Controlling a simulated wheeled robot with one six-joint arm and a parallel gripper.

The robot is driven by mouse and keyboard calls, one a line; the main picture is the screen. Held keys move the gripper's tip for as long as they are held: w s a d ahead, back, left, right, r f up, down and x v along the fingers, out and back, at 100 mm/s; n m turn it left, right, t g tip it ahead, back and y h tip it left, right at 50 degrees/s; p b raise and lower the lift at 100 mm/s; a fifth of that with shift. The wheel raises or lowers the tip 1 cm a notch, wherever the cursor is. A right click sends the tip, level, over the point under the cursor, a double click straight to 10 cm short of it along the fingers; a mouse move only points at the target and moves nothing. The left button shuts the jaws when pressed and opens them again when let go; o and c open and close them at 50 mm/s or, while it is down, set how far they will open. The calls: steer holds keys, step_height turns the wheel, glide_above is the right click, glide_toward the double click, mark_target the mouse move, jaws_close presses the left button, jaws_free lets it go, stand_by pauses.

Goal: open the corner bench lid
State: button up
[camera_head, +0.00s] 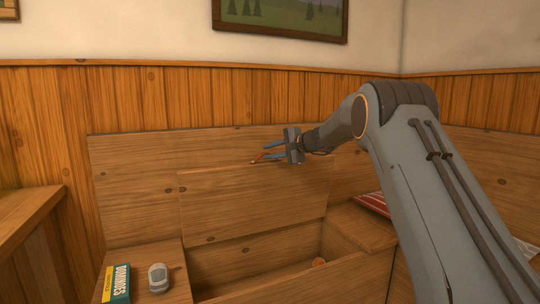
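The corner bench lid (250,203) is a wooden panel. It stands raised and tilted back close to the wooden backrest, and the bench compartment (255,258) below it is uncovered. A small orange-brown leather pull (257,159) shows at the lid's upper edge. My gripper (264,154) is at that edge, its fingers pointing left. A gap shows between the fingers, and the pull lies beside the lower one. I cannot tell whether they touch.
A dominoes box (117,284) and a small grey object (158,278) sit on the bench left of the opening. A small orange item (318,262) shows inside the compartment. A red striped cushion or cloth (373,203) lies on the right seat. A wooden table (28,215) stands at left.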

steer(key=shift+o, duration=0.9)
steer(key=shift+d+r, duration=0.15)
steer(key=shift+r, duration=0.15)
steer(key=shift+f, duration=0.15)
steer(key=shift+a+f, duration=0.1)
steer(key=shift+a, duration=0.15)
steer(key=p+v, duration=0.1)
steer(key=v, duration=0.7)
